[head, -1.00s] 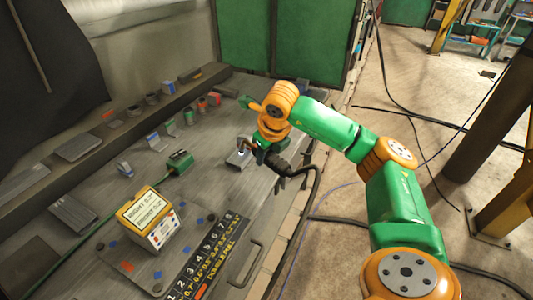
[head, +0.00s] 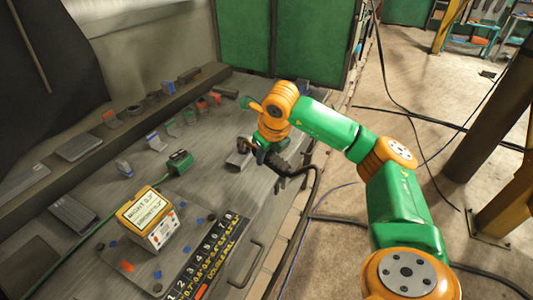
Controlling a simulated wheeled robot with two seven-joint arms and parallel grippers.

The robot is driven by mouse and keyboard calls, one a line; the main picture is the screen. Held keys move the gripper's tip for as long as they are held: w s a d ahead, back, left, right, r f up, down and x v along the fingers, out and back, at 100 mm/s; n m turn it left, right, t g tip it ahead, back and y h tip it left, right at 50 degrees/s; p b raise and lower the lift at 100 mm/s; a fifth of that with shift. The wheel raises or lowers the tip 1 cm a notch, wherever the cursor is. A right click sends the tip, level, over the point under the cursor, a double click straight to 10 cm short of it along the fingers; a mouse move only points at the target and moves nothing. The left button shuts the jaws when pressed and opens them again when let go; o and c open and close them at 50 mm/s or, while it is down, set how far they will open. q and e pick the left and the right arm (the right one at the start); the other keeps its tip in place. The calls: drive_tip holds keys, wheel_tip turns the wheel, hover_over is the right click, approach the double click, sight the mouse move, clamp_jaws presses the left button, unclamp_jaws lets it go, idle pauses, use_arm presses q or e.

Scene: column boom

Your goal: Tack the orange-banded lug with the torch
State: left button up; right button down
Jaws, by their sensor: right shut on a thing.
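My right gripper (head: 262,143) is shut on the black torch (head: 281,166), whose cable runs off to the right and down past the table's edge. The torch's front end is near a small grey plate (head: 238,158) on the table; I cannot tell whether they touch. Several small lugs stand in a row farther left on the table. Two have reddish or orange bands, one (head: 202,104) and one (head: 214,98) beside it; which is orange is too small to tell. Others are a green-marked lug (head: 172,128) and a blue-marked lug (head: 153,141). My left gripper is out of view.
A yellow-and-white box (head: 150,218) stands at the front of the table, near a black numbered strip (head: 208,258). A green block (head: 180,162) with a cable lies mid-table. A raised ledge (head: 92,138) with more parts runs along the left. A green panel (head: 320,40) stands behind.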

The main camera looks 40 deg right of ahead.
drive_tip(key=p+v, duration=0.2)
drive_tip(key=v, duration=0.1)
drive_tip(key=p+v, duration=0.2)
drive_tip(key=v, duration=0.1)
drive_tip(key=p+v, duration=0.2)
drive_tip(key=v, duration=0.1)
drive_tip(key=shift+w+d+r, duration=0.15)
drive_tip(key=shift+w+d, duration=0.2)
drive_tip(key=shift+w, duration=0.05)
idle(0.4)
